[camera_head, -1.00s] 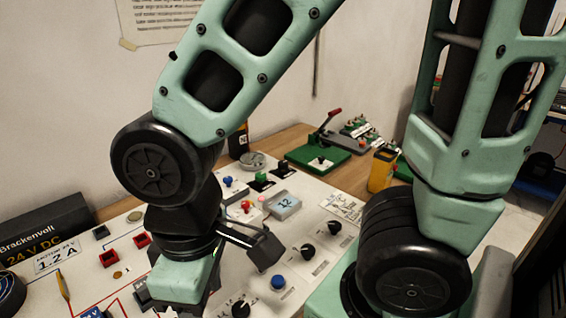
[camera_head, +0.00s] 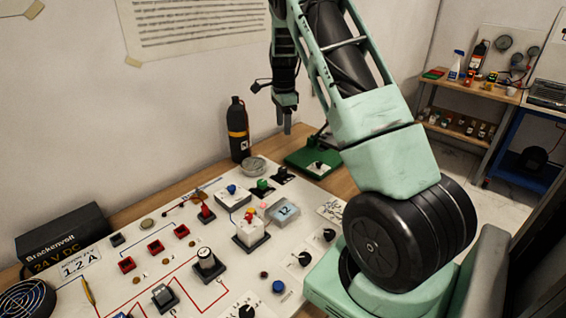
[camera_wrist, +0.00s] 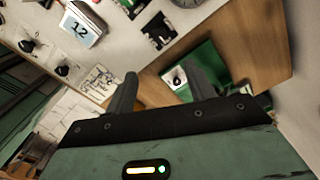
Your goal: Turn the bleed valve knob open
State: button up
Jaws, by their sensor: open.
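A small black knob on a white plate (camera_head: 318,167) sits on the green base (camera_head: 300,157) at the back right of the bench; I take it for the bleed valve knob. My gripper (camera_head: 287,130) points down above the left part of that base, clear of it, with nothing in it. In the wrist view, the knob (camera_wrist: 178,79) shows between the two spread fingers of my gripper (camera_wrist: 161,88), nearer the right one. The knob's pointer direction is too small to tell.
A black bottle with a yellow band (camera_head: 238,130) stands left of the green base, by a round gauge (camera_head: 253,165). The white panel (camera_head: 215,290) in front carries knobs, switches and a display marked 12 (camera_head: 284,211). Bare wooden bench (camera_wrist: 240,50) borders the green base.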

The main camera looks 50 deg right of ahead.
aim_at(283, 169)
notch_tip(283, 169, down, 17)
jog(key=p, duration=0.5)
jog(key=shift+f, duration=0.1)
jog(key=c, duration=1)
